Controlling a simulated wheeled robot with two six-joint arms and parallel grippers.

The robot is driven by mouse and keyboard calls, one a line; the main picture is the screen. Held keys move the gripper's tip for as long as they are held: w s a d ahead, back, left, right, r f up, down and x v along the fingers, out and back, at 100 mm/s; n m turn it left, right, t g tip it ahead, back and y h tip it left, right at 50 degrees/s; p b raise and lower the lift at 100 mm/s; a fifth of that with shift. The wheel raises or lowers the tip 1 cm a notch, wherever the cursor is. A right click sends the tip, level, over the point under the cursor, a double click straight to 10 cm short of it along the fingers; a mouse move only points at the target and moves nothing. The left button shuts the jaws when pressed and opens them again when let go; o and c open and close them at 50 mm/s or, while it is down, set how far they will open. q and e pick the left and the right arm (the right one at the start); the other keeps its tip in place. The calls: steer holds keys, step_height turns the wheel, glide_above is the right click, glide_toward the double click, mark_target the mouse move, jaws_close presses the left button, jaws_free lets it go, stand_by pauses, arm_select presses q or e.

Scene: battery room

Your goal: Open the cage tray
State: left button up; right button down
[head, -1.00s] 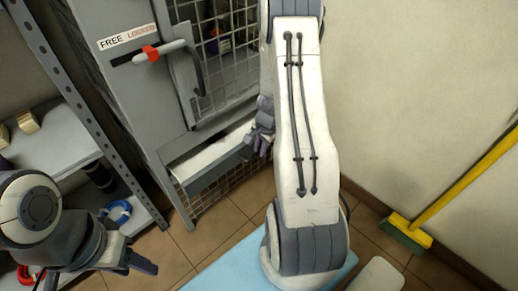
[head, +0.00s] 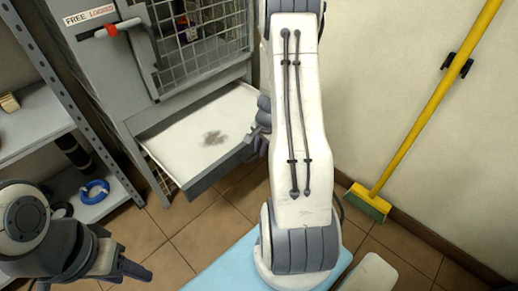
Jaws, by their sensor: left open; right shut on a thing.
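The cage tray (head: 190,128) is a white-bottomed drawer with a grey front, pulled well out from below the mesh cage (head: 200,38). A dark smudge shows on its floor. My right gripper (head: 258,143) is at the right end of the tray's front, shut on the tray's edge or handle; my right arm hides much of the contact. My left gripper (head: 128,272) is open and empty at the lower left, low and apart from the tray.
Shelving (head: 50,130) with a blue ring (head: 95,191) stands at left. Tiled floor (head: 200,240) is clear before the tray.

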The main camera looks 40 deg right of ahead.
steer(key=c, duration=0.8)
jaws_free()
steer(key=shift+c, duration=0.2)
step_height(320, 180, up, 10)
steer(key=s+p, duration=0.2)
steer(key=p, duration=0.3)
steer(key=shift+r+p, duration=0.15)
steer(key=shift+p, duration=0.2)
